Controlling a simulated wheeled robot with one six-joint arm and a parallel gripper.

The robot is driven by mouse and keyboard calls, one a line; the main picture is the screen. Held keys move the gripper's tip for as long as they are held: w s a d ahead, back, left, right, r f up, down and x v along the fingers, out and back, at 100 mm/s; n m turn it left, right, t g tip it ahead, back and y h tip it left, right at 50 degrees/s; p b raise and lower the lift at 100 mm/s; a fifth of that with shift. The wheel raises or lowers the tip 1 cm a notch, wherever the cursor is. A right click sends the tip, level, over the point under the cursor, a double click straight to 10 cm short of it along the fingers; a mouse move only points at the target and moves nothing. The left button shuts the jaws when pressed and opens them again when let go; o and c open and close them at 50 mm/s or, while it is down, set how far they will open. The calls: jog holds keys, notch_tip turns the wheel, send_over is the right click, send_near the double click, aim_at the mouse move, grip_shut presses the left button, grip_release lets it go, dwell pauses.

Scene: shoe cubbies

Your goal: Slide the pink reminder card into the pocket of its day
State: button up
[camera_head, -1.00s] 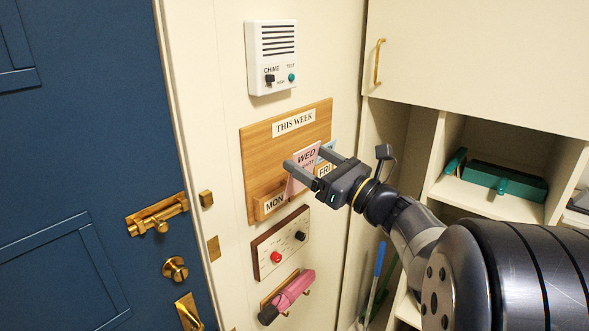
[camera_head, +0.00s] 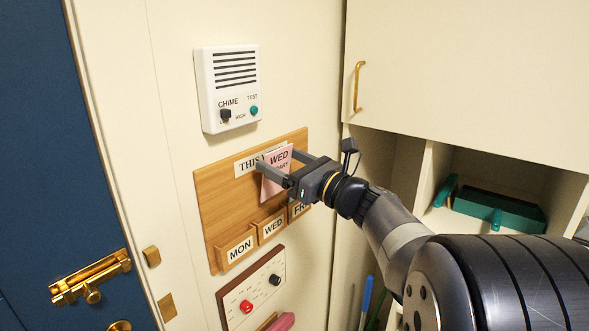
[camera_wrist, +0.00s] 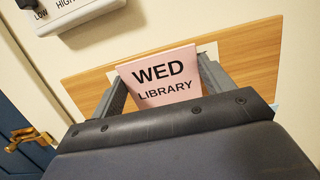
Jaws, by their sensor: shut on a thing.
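The pink card (camera_head: 275,177), printed WED LIBRARY, is between the fingers of my gripper (camera_head: 275,163). It also shows in the wrist view (camera_wrist: 163,78), upright and facing me. My gripper is shut on it, in front of the upper part of the wooden THIS WEEK board (camera_head: 225,210). The card covers part of the board's title. Below it, along the board's lower edge, are the MON pocket (camera_head: 237,249), the WED pocket (camera_head: 272,228) and the FRI pocket (camera_head: 300,210). The card is apart from and above the WED pocket. The FRI pocket is partly hidden by my gripper.
A white chime box (camera_head: 228,88) is on the wall above the board. A panel with red and black knobs (camera_head: 252,292) is below it. A blue door (camera_head: 35,170) with brass hardware stands left. Cubbies with a teal box (camera_head: 497,208) are at right.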

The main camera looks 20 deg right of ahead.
jog(key=shift+s+a, duration=0.1)
jog(key=shift+f, duration=0.1)
dwell(0.3)
jog(key=shift+w+a+f+b, duration=0.1)
jog(key=shift+w+f+b, duration=0.1)
jog(key=shift+f+b, duration=0.9)
jog(key=shift+w+a+f+b, duration=0.1)
jog(key=shift+w+f+b, duration=0.1)
jog(key=shift+f+b, duration=0.8)
notch_tip(320, 180, down, 6)
jog(key=b, duration=0.5)
jog(key=shift+w+a+f+b, duration=0.15)
jog(key=shift+w+a+b, duration=0.15)
jog(key=shift+w+a, duration=0.15)
dwell(1.5)
jog(key=o, duration=0.8)
jog(key=shift+c, duration=0.2)
notch_tip(320, 180, up, 6)
jog(key=s+p, duration=0.1)
jog(key=p, duration=0.3)
jog(key=shift+d+p, duration=0.35)
jog(key=shift+d, duration=0.05)
dwell(0.6)
